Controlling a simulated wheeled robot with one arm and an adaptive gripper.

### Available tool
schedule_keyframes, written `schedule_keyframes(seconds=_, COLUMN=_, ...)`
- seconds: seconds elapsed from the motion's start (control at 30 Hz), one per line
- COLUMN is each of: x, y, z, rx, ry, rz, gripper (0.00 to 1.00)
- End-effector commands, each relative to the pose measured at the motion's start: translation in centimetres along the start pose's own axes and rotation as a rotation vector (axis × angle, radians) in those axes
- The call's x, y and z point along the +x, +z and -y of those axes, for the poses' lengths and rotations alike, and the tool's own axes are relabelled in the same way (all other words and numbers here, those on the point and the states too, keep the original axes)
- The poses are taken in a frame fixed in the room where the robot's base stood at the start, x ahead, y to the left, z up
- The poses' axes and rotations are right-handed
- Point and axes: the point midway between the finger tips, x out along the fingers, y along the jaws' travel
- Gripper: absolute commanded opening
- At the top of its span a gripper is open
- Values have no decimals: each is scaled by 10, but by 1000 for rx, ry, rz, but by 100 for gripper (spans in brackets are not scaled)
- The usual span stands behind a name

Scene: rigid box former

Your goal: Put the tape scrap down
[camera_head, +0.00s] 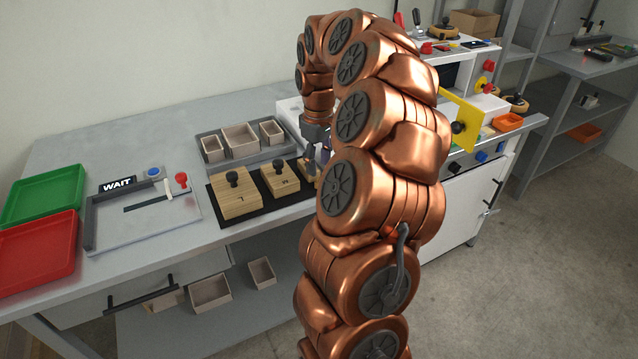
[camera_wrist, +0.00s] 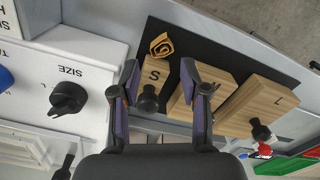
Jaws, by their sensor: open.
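The tape scrap (camera_wrist: 161,46) is a small curled orange-brown piece. In the wrist view it appears to rest on the black mat (camera_wrist: 205,48), just beyond the end of the small wooden block marked S (camera_wrist: 155,72). My gripper (camera_wrist: 159,72) is open, with its fingers apart on either side of the S block and nothing visibly held. The scrap lies beyond the fingertips, apart from them in the picture. In the head view my gripper (camera_head: 318,145) is partly hidden behind my arm, and the scrap is not visible there.
Two larger knobbed wooden blocks (camera_head: 235,195) (camera_head: 280,178) share the mat. Behind them is a grey tray (camera_head: 202,136) with cardboard boxes. A white machine with a SIZE knob (camera_wrist: 68,98) stands close beside the mat. Green (camera_head: 45,195) and red (camera_head: 38,250) trays lie far left.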

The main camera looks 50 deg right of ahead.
Motion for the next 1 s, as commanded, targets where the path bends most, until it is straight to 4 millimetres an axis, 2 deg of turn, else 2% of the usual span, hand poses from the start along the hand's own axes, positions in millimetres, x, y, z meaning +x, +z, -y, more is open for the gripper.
schedule_keyframes(seconds=0.4, x=46, y=6, z=3, rx=0, ry=-2, rz=2, gripper=45)
schedule_keyframes(seconds=0.63, x=47, y=5, z=3, rx=0, ry=-1, rz=0, gripper=45)
schedule_keyframes(seconds=0.87, x=47, y=5, z=3, rx=0, ry=-1, rz=0, gripper=23)
schedule_keyframes(seconds=1.0, x=47, y=5, z=3, rx=0, ry=-1, rz=0, gripper=20)
